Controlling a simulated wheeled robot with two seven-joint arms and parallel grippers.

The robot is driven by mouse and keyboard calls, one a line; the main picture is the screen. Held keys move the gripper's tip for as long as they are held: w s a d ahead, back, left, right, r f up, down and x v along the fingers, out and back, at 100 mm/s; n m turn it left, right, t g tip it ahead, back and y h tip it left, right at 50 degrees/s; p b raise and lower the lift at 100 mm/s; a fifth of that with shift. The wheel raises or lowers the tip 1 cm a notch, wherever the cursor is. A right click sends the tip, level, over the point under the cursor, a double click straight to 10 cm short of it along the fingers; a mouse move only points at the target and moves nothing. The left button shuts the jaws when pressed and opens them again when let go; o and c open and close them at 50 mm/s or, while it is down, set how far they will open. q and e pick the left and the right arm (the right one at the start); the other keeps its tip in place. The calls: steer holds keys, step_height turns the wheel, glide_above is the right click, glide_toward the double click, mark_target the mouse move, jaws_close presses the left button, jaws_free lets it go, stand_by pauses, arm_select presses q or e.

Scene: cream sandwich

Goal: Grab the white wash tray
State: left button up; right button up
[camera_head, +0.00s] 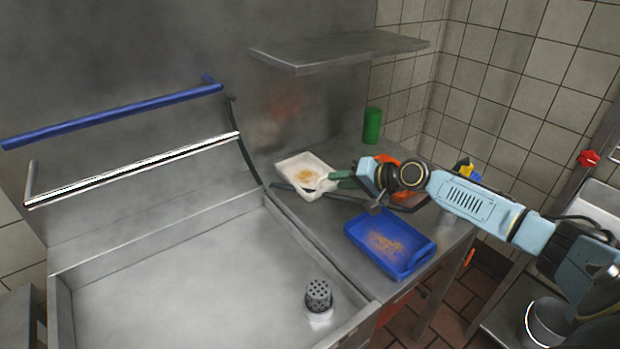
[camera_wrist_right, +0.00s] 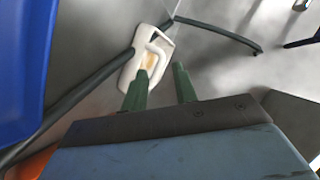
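The white wash tray (camera_head: 291,166) lies on the steel counter beside the sink, with brown residue on its floor. In the right wrist view the white tray (camera_wrist_right: 129,76) shows ahead of the fingertips, with a white handle-like loop at its near end. My right gripper (camera_head: 338,180) reaches in from the right to the tray's right end. Its two green fingers (camera_wrist_right: 158,80) are apart with nothing between them. One fingertip overlaps the tray's edge in the wrist view; I cannot tell whether it touches. My left gripper is not in view.
A blue tray (camera_head: 424,255) with brown residue sits on the counter's front part. A green cylinder (camera_head: 372,126) stands at the back, under a steel shelf (camera_head: 340,48). Orange and yellow items lie behind my right wrist. The large sink (camera_head: 190,270) holds a perforated drain piece (camera_head: 318,294).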

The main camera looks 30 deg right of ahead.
steer(key=x, duration=0.5)
steer(key=shift+f+b, duration=0.1)
steer(key=shift+b, duration=0.2)
jaws_close()
